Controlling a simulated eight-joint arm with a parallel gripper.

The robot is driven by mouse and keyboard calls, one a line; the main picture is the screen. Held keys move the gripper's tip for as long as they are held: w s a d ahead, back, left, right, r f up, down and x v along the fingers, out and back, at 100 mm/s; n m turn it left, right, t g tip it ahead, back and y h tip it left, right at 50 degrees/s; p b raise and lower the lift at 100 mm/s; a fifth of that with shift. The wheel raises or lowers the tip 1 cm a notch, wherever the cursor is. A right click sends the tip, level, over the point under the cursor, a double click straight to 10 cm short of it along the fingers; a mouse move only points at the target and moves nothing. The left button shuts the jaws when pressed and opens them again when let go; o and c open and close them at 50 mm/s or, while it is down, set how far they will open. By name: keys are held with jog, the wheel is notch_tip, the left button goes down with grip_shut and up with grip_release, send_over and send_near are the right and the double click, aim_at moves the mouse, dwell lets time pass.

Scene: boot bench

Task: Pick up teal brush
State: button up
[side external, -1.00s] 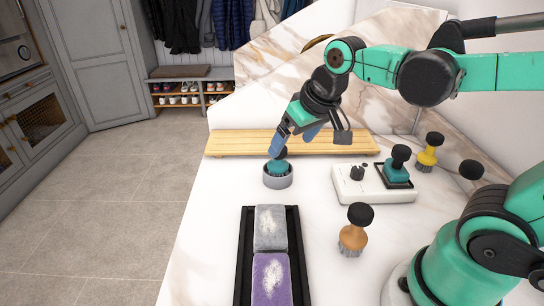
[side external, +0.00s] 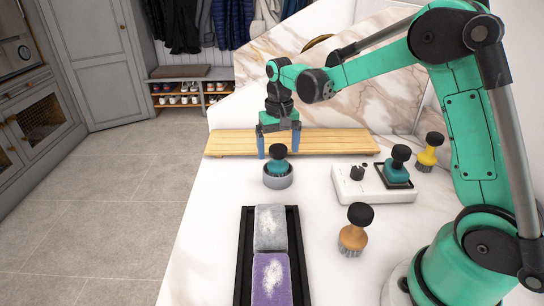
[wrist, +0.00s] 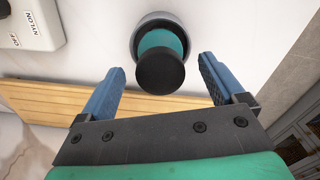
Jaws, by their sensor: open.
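A teal brush (side external: 278,167) with a black round knob stands upright in a small grey round holder (side external: 278,181) on the white marble counter. A second teal brush (side external: 396,174) with a black knob sits on the white box at the right. My gripper (side external: 278,154) is open and empty, its blue fingers pointing down behind or around the first brush's knob. In the wrist view, the brush (wrist: 160,62) lies ahead of and between the two open fingers (wrist: 162,88), not touching either. Its bristles are hidden in the holder.
A wooden slatted board (side external: 340,143) lies behind the holder. A white box (side external: 345,187) with a dial stands at right. A yellow brush (side external: 428,154) and an orange brush (side external: 353,236) stand nearby. A black tray (side external: 243,262) holds a grey and a purple block in front.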

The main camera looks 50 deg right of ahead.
jog(key=shift+f, duration=0.75)
grip_shut()
jog(key=shift+r, duration=0.1)
